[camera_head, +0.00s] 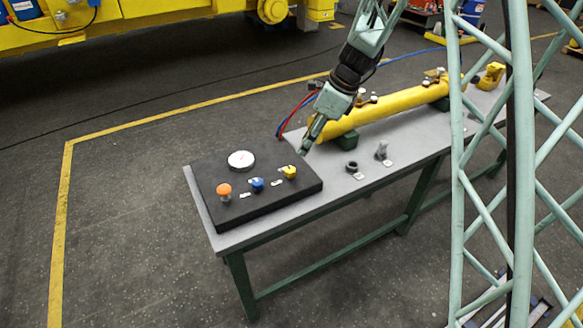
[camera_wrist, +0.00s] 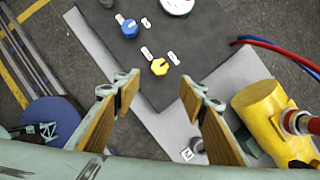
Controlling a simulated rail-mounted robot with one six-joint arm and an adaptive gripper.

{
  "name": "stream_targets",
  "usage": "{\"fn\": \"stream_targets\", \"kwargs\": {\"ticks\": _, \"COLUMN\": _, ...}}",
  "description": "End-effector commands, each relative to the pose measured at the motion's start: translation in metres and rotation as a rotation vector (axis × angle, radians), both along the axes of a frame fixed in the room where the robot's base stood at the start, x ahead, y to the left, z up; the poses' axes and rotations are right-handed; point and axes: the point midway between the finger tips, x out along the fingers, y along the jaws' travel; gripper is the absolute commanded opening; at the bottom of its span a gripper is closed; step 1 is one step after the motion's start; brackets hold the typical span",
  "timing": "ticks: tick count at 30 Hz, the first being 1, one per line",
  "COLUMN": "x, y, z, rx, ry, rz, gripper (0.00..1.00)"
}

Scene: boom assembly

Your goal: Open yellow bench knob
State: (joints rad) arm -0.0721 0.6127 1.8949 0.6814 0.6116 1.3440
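The yellow knob (camera_head: 289,171) sits on the black panel (camera_head: 232,209) at the near left end of the grey bench, to the right of a blue knob (camera_head: 257,184) and an orange knob (camera_head: 224,191). In the wrist view the yellow knob (camera_wrist: 160,66) lies ahead of and between my fingertips, apart from them. My gripper (camera_wrist: 162,92) is open and empty, its two fingers spread wide. In the head view my gripper (camera_head: 308,146) hangs just above and behind the yellow knob, beside the panel's right edge.
A round white gauge (camera_head: 241,160) stands behind the knobs. A yellow cylinder (camera_head: 385,108) with red and blue hoses lies along the bench to the right. Small dark fittings (camera_head: 352,168) sit on the bench. A green lattice (camera_head: 505,200) stands at the right.

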Motion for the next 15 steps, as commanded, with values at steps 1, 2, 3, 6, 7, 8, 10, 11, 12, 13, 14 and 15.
{"fn": "stream_targets", "kwargs": {"ticks": 1, "x": 0.000, "y": 0.001, "z": -0.002, "rx": 0.000, "ry": 0.001, "rz": 0.000, "gripper": 0.38}}
{"fn": "stream_targets", "kwargs": {"ticks": 2, "x": 0.000, "y": 0.001, "z": -0.003, "rx": 0.000, "ry": 0.001, "rz": 0.000, "gripper": 0.38}}
{"fn": "stream_targets", "kwargs": {"ticks": 3, "x": 0.000, "y": 0.002, "z": -0.004, "rx": 0.000, "ry": 0.001, "rz": 0.000, "gripper": 0.38}}
{"fn": "stream_targets", "kwargs": {"ticks": 6, "x": 0.000, "y": 0.004, "z": -0.010, "rx": 0.000, "ry": 0.002, "rz": 0.001, "gripper": 0.38}}
{"fn": "stream_targets", "kwargs": {"ticks": 7, "x": 0.001, "y": 0.004, "z": -0.012, "rx": 0.000, "ry": 0.002, "rz": 0.001, "gripper": 0.38}}
{"fn": "stream_targets", "kwargs": {"ticks": 8, "x": 0.001, "y": 0.005, "z": -0.015, "rx": 0.000, "ry": 0.002, "rz": 0.001, "gripper": 0.38}}
{"fn": "stream_targets", "kwargs": {"ticks": 10, "x": 0.002, "y": 0.008, "z": -0.021, "rx": -0.001, "ry": 0.002, "rz": -0.001, "gripper": 0.38}}
{"fn": "stream_targets", "kwargs": {"ticks": 11, "x": 0.002, "y": 0.009, "z": -0.024, "rx": -0.001, "ry": 0.002, "rz": -0.001, "gripper": 0.38}}
{"fn": "stream_targets", "kwargs": {"ticks": 12, "x": 0.002, "y": 0.010, "z": -0.028, "rx": -0.001, "ry": 0.002, "rz": -0.001, "gripper": 0.38}}
{"fn": "stream_targets", "kwargs": {"ticks": 13, "x": 0.003, "y": 0.012, "z": -0.031, "rx": 0.000, "ry": 0.002, "rz": 0.000, "gripper": 0.38}}
{"fn": "stream_targets", "kwargs": {"ticks": 14, "x": 0.003, "y": 0.013, "z": -0.035, "rx": 0.000, "ry": 0.002, "rz": 0.001, "gripper": 0.38}}
{"fn": "stream_targets", "kwargs": {"ticks": 15, "x": 0.003, "y": 0.015, "z": -0.040, "rx": 0.000, "ry": 0.002, "rz": 0.001, "gripper": 0.38}}
